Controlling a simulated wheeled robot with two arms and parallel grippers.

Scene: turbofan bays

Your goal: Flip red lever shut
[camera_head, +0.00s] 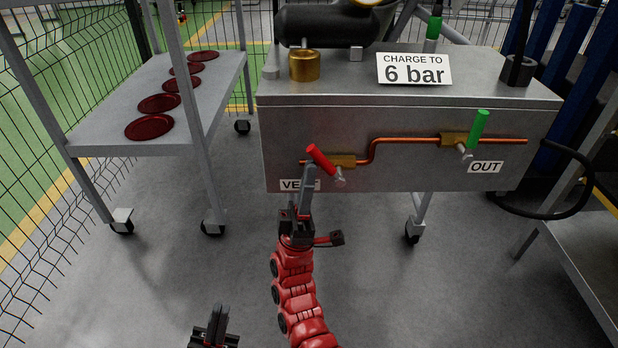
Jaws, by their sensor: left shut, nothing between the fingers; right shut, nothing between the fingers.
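The red lever (320,158) is on the left brass valve (344,161) on the front of the grey metal box. It is tilted, its free end up and to the left, across the copper pipe line. My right gripper (308,172) is shut and empty. Its fingertips are just below the lever's upper end; I cannot tell whether they touch it. The gripper partly hides the label beginning "VE" (290,185). My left gripper (218,316) is shut and empty, low in the view, away from the box.
A green lever (478,130) stands nearly upright on the right valve, above the "OUT" label (485,167). A "CHARGE TO 6 bar" sign (414,69) is on the box top. A shelf cart (95,110) with several dark red discs stands left. Open floor lies between.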

